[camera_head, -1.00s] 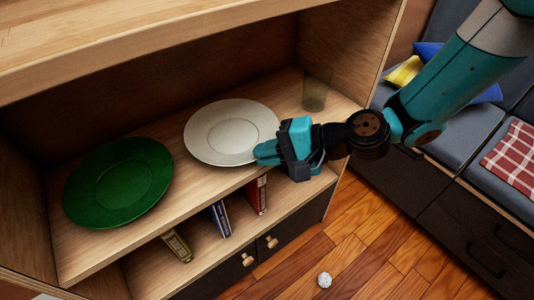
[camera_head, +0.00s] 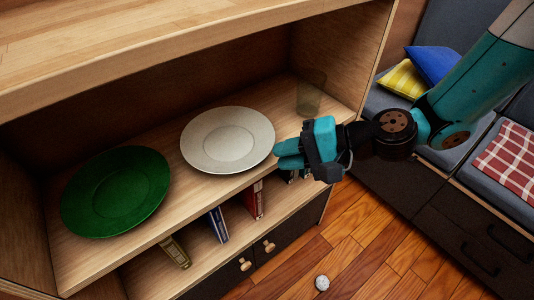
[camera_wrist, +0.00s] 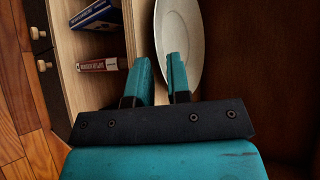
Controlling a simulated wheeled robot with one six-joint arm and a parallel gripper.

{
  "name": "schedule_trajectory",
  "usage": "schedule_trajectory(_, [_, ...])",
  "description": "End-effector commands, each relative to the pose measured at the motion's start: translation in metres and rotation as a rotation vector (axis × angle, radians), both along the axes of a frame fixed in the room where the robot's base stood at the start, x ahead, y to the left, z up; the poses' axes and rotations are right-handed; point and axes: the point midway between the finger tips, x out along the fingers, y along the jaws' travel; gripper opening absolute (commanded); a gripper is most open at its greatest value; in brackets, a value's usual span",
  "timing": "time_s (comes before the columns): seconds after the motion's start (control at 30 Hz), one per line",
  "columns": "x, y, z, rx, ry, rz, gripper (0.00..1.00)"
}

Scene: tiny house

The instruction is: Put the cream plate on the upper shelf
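The cream plate (camera_head: 228,140) lies flat on the upper shelf (camera_head: 215,190) of the wooden cabinet, to the right of a green plate (camera_head: 115,192). My gripper (camera_head: 278,156) is at the plate's right edge, near the shelf's front, with its fingertips next to the rim. In the wrist view, the gripper (camera_wrist: 160,70) has its two teal fingers apart with a gap between them. The cream plate (camera_wrist: 182,30) shows beyond the fingers there, and the right finger covers part of it. I see nothing gripped between the fingers.
A clear glass (camera_head: 310,95) stands at the right end of the same shelf. Several books (camera_head: 218,224) stand on the lower shelf. The cabinet top (camera_head: 150,45) overhangs the plates. A bench with cushions (camera_head: 405,80) is on the right. A small white ball (camera_head: 322,283) lies on the floor.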

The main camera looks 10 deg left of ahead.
Motion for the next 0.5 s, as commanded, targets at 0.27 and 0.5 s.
schedule_trajectory(0.27, [0.005,-0.05,0.023,0.0,0.001,-0.004,0.17])
schedule_trajectory(0.5, [0.005,-0.064,0.028,0.0,0.0,0.0,0.17])
